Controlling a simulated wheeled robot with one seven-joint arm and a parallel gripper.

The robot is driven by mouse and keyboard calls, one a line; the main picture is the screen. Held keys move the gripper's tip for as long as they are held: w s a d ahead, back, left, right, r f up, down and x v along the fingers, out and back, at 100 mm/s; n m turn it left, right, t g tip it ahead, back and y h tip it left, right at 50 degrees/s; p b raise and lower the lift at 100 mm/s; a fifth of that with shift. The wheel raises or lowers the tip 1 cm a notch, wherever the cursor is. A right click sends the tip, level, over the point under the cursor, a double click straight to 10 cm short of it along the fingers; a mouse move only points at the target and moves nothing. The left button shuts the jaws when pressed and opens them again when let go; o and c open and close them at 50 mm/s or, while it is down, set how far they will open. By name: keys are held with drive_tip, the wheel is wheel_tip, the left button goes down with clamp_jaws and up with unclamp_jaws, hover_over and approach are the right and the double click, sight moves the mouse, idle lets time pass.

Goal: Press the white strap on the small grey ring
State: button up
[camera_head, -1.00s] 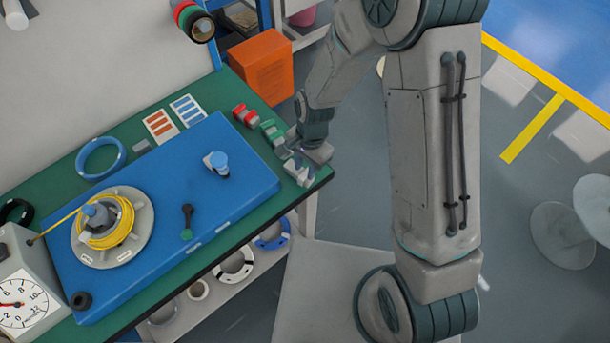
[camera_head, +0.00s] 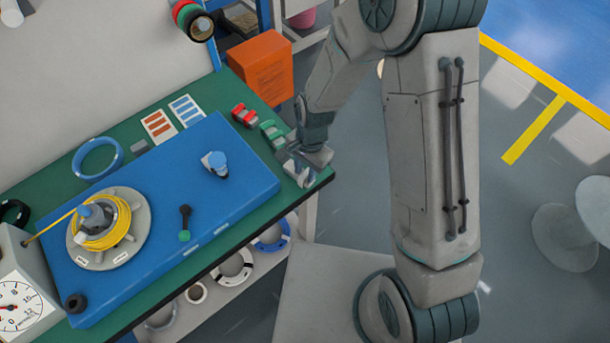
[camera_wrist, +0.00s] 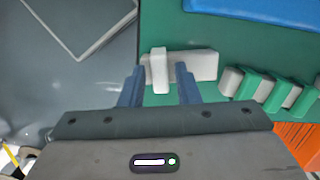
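My gripper (camera_wrist: 160,69) is over the near right corner of the green bench, with its two blue fingers apart. In the wrist view a pale grey block (camera_wrist: 203,66) with an upright white strip (camera_wrist: 159,72) lies at the fingertips. The strip is between the fingers, and the right finger overlaps the block. I cannot tell whether they touch. In the head view my gripper (camera_head: 300,172) mostly hides this block. A pale grey ring (camera_head: 161,318) and a small whitish ring (camera_head: 196,292) are on the shelf below; I cannot tell which is the small grey ring.
Green-and-white (camera_head: 272,133) and red (camera_head: 244,115) pieces stand beside the gripper. An orange box (camera_head: 262,68) stands behind the bench.

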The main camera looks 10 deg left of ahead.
drive_tip(key=c, duration=0.6)
wheel_tip(320, 180, up, 8)
drive_tip(key=p, duration=0.5)
idle(0.4)
